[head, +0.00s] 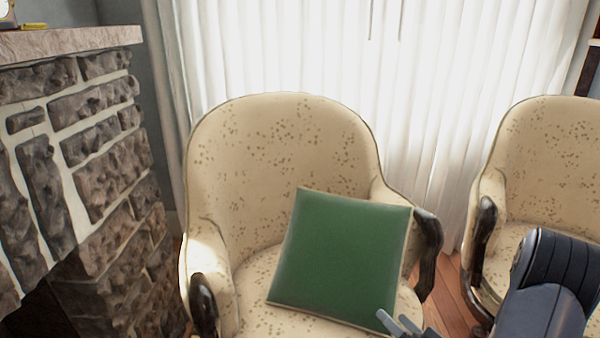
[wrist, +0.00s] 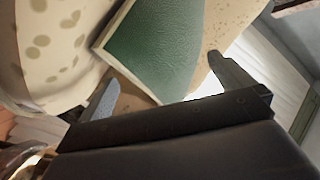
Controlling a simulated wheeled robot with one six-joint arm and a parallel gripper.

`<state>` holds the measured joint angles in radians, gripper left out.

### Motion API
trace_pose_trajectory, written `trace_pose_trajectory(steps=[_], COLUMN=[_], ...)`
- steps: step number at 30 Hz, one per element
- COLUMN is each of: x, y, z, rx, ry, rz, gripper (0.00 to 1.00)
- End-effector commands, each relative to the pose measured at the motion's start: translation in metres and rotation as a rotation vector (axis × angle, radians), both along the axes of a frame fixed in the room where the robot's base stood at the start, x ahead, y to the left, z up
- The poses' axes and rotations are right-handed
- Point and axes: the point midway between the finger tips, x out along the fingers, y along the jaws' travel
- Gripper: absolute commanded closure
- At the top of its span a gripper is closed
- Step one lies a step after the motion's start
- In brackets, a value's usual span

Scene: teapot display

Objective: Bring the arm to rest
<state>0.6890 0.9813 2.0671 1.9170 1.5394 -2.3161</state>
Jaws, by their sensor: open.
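My arm (head: 548,285) reaches in from the lower right of the head view. My gripper (head: 398,322) shows at the bottom edge, just in front of the lower right corner of a green cushion (head: 345,255). The green cushion (wrist: 155,45) lies beyond the fingers there. I cannot tell whether a finger touches it. The cushion leans tilted on the seat of a cream spotted armchair (head: 285,140).
A second spotted armchair (head: 550,150) stands at the right, behind my arm. A stone fireplace (head: 100,150) with a mantel (head: 70,40) is at the left. White curtains (head: 290,50) hang behind. A strip of wooden floor (head: 447,290) shows between the chairs.

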Motion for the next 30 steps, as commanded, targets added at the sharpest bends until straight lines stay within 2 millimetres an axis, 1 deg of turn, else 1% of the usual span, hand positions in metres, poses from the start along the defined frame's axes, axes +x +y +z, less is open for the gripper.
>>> trace_pose_trajectory(steps=[1, 6, 12, 18, 30], x=[0.007, 0.027, 0.045, 0.052, 0.052], y=[0.005, 0.017, 0.027, 0.031, 0.031], z=[-0.001, -0.001, 0.000, 0.000, 0.001], rx=[-0.002, -0.001, -0.001, -0.001, 0.000], ry=[0.000, -0.001, -0.002, -0.001, 0.002], rz=[0.005, 0.005, 0.002, 0.000, 0.000], gripper=[0.00, 0.00, 0.00, 0.00, 0.00])
